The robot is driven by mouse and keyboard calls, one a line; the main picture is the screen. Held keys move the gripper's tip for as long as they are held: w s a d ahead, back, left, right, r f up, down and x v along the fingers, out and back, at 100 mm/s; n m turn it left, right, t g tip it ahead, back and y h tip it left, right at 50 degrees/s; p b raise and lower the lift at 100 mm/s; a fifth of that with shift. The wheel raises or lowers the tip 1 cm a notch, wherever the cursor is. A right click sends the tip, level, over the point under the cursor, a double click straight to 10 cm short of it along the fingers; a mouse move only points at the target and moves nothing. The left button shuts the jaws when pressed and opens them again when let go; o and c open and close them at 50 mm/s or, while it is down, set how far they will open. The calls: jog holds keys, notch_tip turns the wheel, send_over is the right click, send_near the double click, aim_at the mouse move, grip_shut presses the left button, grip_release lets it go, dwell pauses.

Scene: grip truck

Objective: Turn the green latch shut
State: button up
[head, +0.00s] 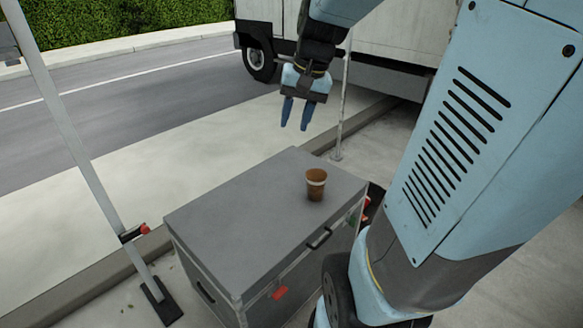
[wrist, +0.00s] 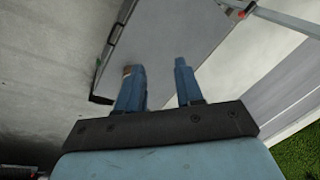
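A grey case (head: 250,215) with a closed lid stands on the pavement. A small patch of green (head: 354,216), likely the green latch, shows on its front face near the right end; it is too small to tell how it is turned. A red latch (head: 279,293) sits on the same face further left, with a dark handle (head: 319,238) between them. My gripper (head: 296,122) is open and empty, pointing down, above and beyond the case.
A brown paper cup (head: 316,185) stands on the lid near its right end. A metal stand (head: 85,150) with a red knob is on the left, and a thin pole (head: 344,100) rises behind the case. A truck (head: 395,35) is parked behind.

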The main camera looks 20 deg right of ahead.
jog(key=w+d+f+m+g+y, duration=0.1)
jog(key=w+d+f+m+y, duration=0.15)
jog(key=w+d+f, duration=0.35)
jog(key=m+t+y, duration=0.7)
jog(key=m+t, duration=0.2)
jog(key=m, duration=0.8)
send_over(355, 218)
jog(key=s, duration=0.4)
notch_tip(355, 218, down, 38)
jog(key=f, duration=0.1)
jog(key=s+d+f+m+t+h, duration=0.25)
jog(key=s+f+m, duration=0.2)
jog(key=f, duration=0.45)
jog(key=s+d+f+m+t+h, duration=0.25)
jog(key=s+f+t, duration=0.2)
jog(key=f, duration=0.45)
jog(key=shift+m, duration=0.35)
jog(key=x, duration=1.3)
jog(key=shift+w+r, duration=0.1)
jog(key=shift+w, duration=0.1)
jog(key=shift+c, duration=0.5)
